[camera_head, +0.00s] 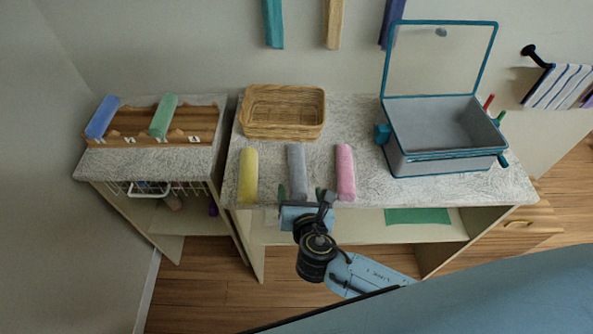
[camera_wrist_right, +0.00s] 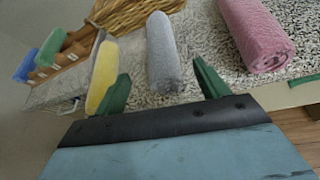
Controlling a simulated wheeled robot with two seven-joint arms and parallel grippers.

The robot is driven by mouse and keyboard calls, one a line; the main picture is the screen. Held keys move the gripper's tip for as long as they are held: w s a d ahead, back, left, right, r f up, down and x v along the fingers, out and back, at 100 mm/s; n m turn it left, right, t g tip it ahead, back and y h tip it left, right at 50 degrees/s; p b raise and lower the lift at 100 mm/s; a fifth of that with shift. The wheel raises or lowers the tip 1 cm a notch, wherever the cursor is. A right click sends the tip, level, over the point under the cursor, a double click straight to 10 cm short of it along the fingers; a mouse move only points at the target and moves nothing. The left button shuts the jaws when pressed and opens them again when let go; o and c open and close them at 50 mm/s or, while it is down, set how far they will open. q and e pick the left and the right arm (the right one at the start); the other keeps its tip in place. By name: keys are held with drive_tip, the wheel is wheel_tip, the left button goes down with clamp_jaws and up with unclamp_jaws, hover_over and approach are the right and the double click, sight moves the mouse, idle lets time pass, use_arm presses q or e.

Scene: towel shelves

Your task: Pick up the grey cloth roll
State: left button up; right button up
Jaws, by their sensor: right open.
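The grey cloth roll (camera_head: 297,170) lies on the speckled counter between a yellow roll (camera_head: 248,175) and a pink roll (camera_head: 345,172), its near end toward the counter's front edge. My right gripper (camera_head: 305,192) is at that front edge, just short of the grey roll's near end. In the right wrist view the grey roll (camera_wrist_right: 161,52) lies ahead, between the lines of the two green fingertips (camera_wrist_right: 160,88). The fingers are apart with nothing between them. The left gripper does not show.
A wicker basket (camera_head: 283,112) stands behind the rolls. An open grey bin with a raised lid (camera_head: 445,135) stands right. A wooden rack (camera_head: 160,132) holds blue and green rolls at left. The counter's front edge (camera_head: 400,204) lies close to my right gripper.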

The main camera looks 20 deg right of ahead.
sight(298, 180)
drive_tip(key=x, duration=0.6)
drive_tip(key=shift+w+d+f+b, duration=0.1)
drive_tip(key=shift+w+d+b, duration=0.1)
drive_tip(key=shift+b, duration=0.1)
drive_tip(key=shift+s, duration=0.1)
